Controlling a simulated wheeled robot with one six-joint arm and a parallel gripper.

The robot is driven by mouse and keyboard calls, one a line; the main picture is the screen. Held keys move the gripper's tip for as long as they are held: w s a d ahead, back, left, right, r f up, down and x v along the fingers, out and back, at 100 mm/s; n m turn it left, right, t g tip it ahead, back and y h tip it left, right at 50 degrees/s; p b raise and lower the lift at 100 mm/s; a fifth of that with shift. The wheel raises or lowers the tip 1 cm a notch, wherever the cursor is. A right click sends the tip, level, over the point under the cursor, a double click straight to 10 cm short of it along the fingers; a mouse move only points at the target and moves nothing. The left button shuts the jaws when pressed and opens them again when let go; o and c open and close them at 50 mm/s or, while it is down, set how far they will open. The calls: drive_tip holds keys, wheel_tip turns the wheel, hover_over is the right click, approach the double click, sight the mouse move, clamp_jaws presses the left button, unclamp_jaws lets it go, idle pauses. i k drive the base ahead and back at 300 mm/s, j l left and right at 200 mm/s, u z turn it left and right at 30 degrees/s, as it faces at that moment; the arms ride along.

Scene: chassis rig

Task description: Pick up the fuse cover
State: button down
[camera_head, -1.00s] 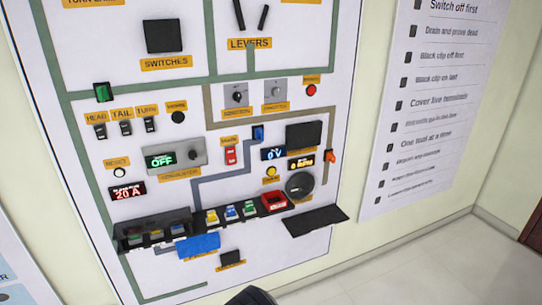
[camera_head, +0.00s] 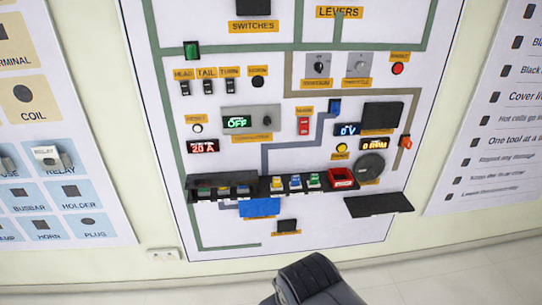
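A dark smoky cover (camera_head: 222,178) sits over the left part of the fuse row on the board, with several coloured fuses showing below it. I take it to be the fuse cover, but no readable label confirms this. A dark rounded part of my arm shows at the bottom edge, well below the board and apart from it. No gripper fingers can be seen.
Right of the cover on the row stand a yellow fuse (camera_head: 277,183), a blue fuse (camera_head: 295,182), a green fuse (camera_head: 314,180) and a red tray (camera_head: 341,178). A black shelf (camera_head: 379,204) juts out at lower right. A blue block (camera_head: 259,207) sits below the row. The floor in front looks clear.

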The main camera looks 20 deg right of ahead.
sight(201, 181)
drive_tip(key=i+l+u, duration=0.1)
drive_tip(key=i+l, duration=1)
drive_tip(key=i, duration=0.05)
